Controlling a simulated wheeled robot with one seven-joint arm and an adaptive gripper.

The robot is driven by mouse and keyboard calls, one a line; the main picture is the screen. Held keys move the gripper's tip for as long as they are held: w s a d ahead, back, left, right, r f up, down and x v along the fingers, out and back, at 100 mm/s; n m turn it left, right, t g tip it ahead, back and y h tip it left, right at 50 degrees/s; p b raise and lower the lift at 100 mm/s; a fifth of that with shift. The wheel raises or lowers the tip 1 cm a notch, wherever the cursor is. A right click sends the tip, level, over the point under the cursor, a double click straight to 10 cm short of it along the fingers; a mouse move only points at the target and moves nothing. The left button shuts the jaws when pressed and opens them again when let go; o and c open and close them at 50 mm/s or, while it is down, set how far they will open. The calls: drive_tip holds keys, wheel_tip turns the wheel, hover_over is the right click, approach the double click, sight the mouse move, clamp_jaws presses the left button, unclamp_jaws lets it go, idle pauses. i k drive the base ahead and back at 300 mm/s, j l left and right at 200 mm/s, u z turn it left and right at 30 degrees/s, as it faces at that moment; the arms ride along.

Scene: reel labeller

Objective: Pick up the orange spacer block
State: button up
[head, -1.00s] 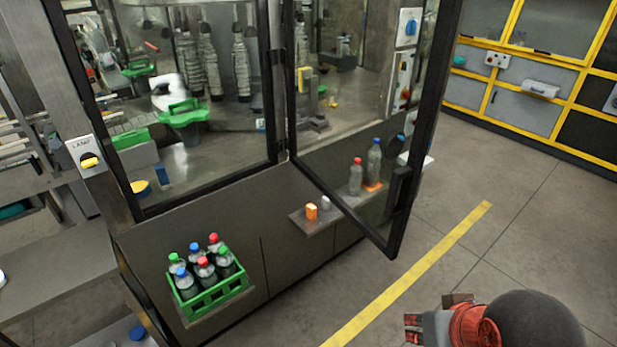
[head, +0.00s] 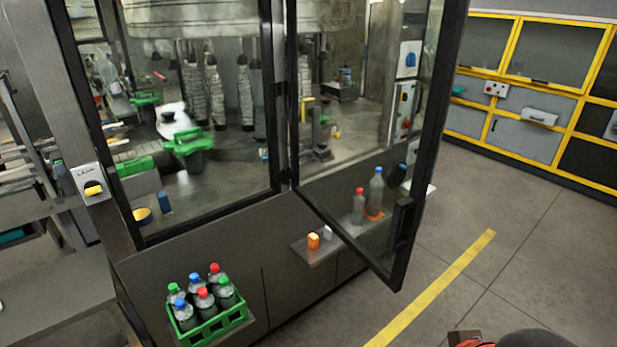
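The orange spacer block (head: 313,241) stands on a small grey shelf (head: 318,256) on the front of the machine, at the middle of the head view. A small pale cylindrical piece (head: 328,232) stands just behind it to the right. The open glass door's lower frame passes close to the right of both. My arm shows only as a dark rounded part and some red at the bottom right edge, far from the block. My gripper's fingers cannot be made out there.
The glass door (head: 350,130) stands open, its free corner jutting toward the floor. A green crate (head: 213,331) of several capped bottles sits at lower left. Bottles with red (head: 358,207) and blue caps stand beyond the door glass. Floor with a yellow line (head: 430,290) is clear at right.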

sight(314, 240)
drive_tip(key=i+l+z, duration=0.15)
drive_tip(key=z, duration=0.2)
drive_tip(key=i+z, duration=0.35)
drive_tip(key=i+l+z, duration=0.1)
drive_tip(key=z, duration=0.25)
drive_tip(key=i+z, duration=0.4)
drive_tip(key=i, duration=0.4)
drive_tip(key=i+u, duration=0.45)
drive_tip(key=u, duration=0.25)
drive_tip(key=i+l+u, duration=0.1)
drive_tip(key=i+u, duration=0.25)
drive_tip(key=i+j+u, duration=0.1)
drive_tip(key=u, duration=0.35)
drive_tip(key=i+j+u, duration=0.1)
drive_tip(key=u, duration=0.35)
drive_tip(key=i+u, duration=0.1)
drive_tip(key=u, duration=0.35)
drive_tip(key=i+u, duration=0.1)
drive_tip(key=u, duration=0.35)
drive_tip(key=i+u, duration=0.1)
drive_tip(key=u, duration=0.35)
drive_tip(key=i+u, duration=0.25)
drive_tip(key=k, duration=0.05)
